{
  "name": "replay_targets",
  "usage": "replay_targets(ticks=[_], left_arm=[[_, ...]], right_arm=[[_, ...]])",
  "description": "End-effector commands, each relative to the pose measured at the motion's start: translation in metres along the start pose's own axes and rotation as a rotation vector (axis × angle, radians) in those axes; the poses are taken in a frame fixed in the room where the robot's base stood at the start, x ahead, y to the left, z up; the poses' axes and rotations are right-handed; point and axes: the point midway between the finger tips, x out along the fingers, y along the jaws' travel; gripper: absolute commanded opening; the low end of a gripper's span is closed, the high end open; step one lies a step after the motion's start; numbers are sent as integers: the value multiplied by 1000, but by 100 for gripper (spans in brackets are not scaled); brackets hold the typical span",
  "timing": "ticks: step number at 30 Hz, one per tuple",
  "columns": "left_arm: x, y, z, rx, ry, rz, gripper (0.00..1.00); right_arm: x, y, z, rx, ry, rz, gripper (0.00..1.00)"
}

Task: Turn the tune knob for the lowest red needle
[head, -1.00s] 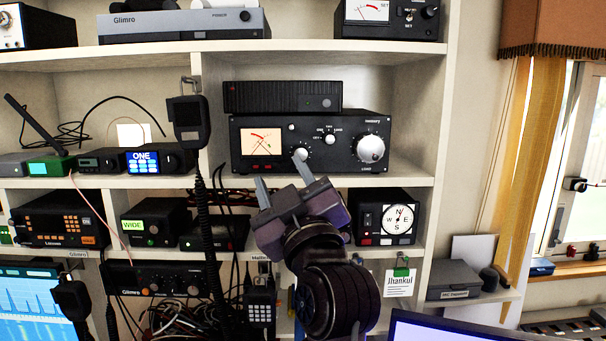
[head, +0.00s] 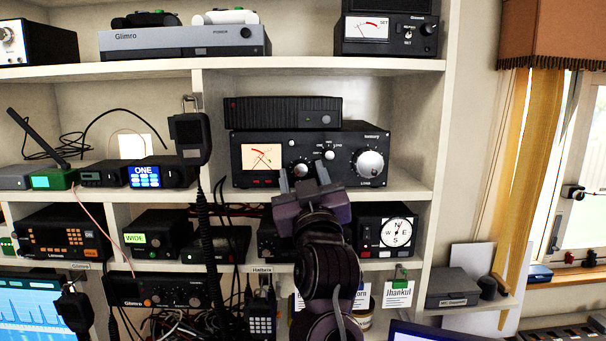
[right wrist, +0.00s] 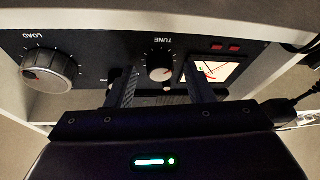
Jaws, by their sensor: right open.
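The black tuner (head: 335,143) sits on the middle shelf. Its lit meter (head: 261,157) has crossed needles, one of them red; the exact reading is too small to tell. The tune knob (head: 300,168) is the small knob right of the meter. It also shows in the right wrist view, labelled TUNE (right wrist: 160,73), where the picture is upside down. My right gripper (head: 302,172) is open, one finger on each side of the tune knob in both views. I cannot tell whether either finger touches it. My left gripper is not in view.
The large load knob (head: 369,164) is to the right on the same panel, with a small knob (head: 329,155) between. A black box (head: 282,110) lies on top of the tuner. A hand microphone (head: 190,138) hangs on the left with its coiled cord. The shelf edge (head: 400,194) runs below.

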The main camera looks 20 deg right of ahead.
Motion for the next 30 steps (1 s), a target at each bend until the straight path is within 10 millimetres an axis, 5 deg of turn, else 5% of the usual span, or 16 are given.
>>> replay_targets(ticks=[4,14,30], left_arm=[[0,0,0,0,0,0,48],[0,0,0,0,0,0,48],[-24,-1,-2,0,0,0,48]], right_arm=[[0,0,0,-1,0,0,45],[0,0,0,-1,0,-1,3],[0,3,-2,-359,-20,-154,3]])
